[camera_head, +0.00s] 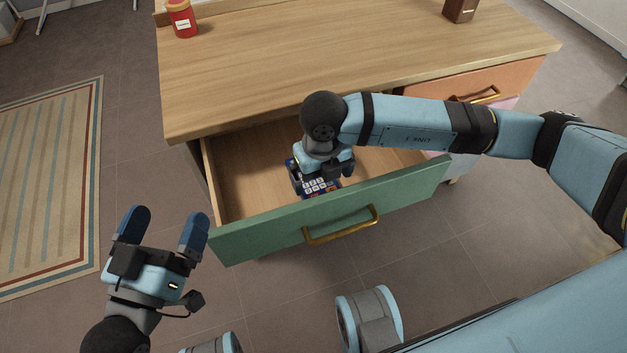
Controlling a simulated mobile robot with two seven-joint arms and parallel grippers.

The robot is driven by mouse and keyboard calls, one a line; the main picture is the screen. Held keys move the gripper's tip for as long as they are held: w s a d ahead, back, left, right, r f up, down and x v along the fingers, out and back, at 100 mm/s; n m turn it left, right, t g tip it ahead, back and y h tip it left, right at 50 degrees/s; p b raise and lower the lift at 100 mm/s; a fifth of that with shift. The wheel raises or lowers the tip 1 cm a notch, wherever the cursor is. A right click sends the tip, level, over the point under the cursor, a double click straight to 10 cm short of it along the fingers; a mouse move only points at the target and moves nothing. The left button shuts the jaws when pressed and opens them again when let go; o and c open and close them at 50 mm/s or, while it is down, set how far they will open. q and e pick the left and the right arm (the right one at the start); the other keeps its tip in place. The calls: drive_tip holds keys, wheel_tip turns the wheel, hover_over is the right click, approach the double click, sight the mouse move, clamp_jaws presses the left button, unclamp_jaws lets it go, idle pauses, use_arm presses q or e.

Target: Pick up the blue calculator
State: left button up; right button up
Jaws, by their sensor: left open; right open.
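The blue calculator (318,187) with pale keys lies inside the open green-fronted drawer (335,211). Its upper part is hidden by my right gripper (323,187). That gripper reaches down into the drawer from above, with its fingers at either side of the calculator. It is open, and I cannot tell whether the fingers touch the calculator. My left gripper (164,224) is open and empty over the floor, to the left of the drawer.
The wooden desk top (340,60) overhangs the drawer's back. A red jar (182,19) and a brown box (460,10) stand on it. The drawer front has a brass handle (342,228). A striped rug (45,185) lies at left.

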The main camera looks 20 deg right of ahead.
sight(321, 190)
wheel_tip(321, 190, down, 5)
drive_tip(key=shift+w+d+f+b, duration=0.1)
drive_tip(key=shift+f+b, duration=0.1)
drive_tip(key=shift+b, duration=1.05)
use_arm(q)
wheel_tip(321, 190, down, 4)
drive_tip(key=shift+d+r+g, duration=0.15)
drive_tip(key=shift+g, duration=0.65)
use_arm(e)
drive_tip(key=c, duration=0.7)
drive_tip(key=shift+r, duration=0.1)
